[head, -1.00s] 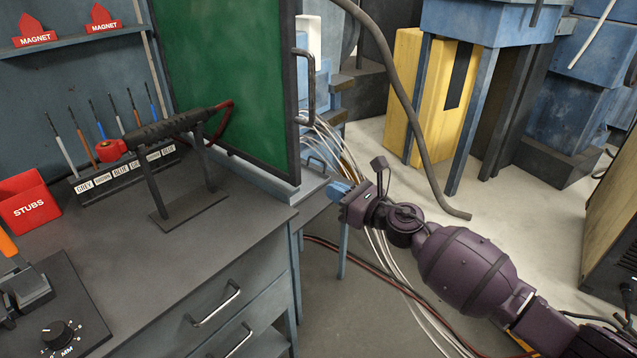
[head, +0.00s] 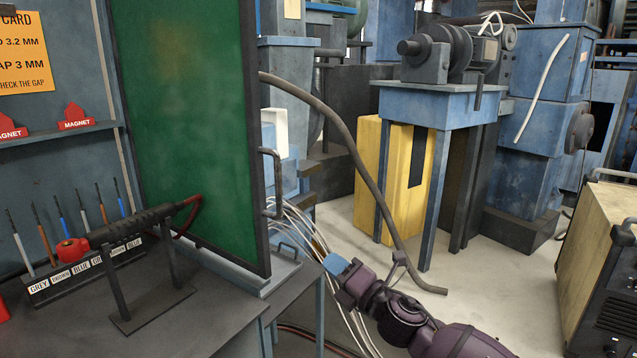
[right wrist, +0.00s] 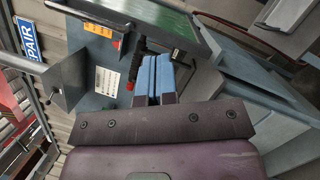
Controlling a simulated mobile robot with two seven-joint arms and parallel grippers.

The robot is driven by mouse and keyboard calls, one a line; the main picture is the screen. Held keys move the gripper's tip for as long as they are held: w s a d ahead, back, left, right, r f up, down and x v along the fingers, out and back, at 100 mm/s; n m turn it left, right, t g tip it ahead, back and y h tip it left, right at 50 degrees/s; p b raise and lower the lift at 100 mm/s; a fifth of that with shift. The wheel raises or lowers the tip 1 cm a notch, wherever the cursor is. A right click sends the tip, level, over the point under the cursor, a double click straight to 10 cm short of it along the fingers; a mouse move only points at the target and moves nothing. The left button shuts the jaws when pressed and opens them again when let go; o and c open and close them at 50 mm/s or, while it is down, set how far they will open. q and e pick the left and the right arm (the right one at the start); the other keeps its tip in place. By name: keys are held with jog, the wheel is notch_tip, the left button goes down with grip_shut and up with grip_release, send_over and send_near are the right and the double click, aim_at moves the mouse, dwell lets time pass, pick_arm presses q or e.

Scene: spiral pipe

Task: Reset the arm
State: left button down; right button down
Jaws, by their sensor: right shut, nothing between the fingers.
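My right gripper (head: 338,266) has blue fingertips and a purple arm that comes in from the lower right of the head view. It is in the air to the right of the workbench (head: 215,318), beside the lower corner of the green screen (head: 190,120). In the right wrist view the blue fingers (right wrist: 154,76) are together with nothing between them. My left gripper shows in neither view.
A torch on a black stand (head: 125,238) is on the bench, with a rack of several coloured rods (head: 85,270) behind it. A yellow cabinet (head: 395,180) and a blue machine table (head: 440,103) stand behind the arm. Pale floor (head: 480,270) is open to the right.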

jog(key=s+d+f+m+t+h, duration=0.1)
jog(key=s+d+f+m+h, duration=1)
jog(key=m, duration=1.3)
jog(key=s+d+f+m+g+h, duration=0.1)
jog(key=s+d+f, duration=0.3)
jog(key=s, duration=0.5)
jog(key=s+d+f+m+g+p, duration=0.1)
jog(key=s+d+f+m+g, duration=0.1)
jog(key=s+f, duration=0.5)
jog(key=s+d+f+m+g+h, duration=0.1)
jog(key=s+d+f+m, duration=0.3)
jog(key=s, duration=0.7)
jog(key=d+f, duration=0.2)
jog(key=d, duration=0.1)
jog(key=shift+g+h+p, duration=0.3)
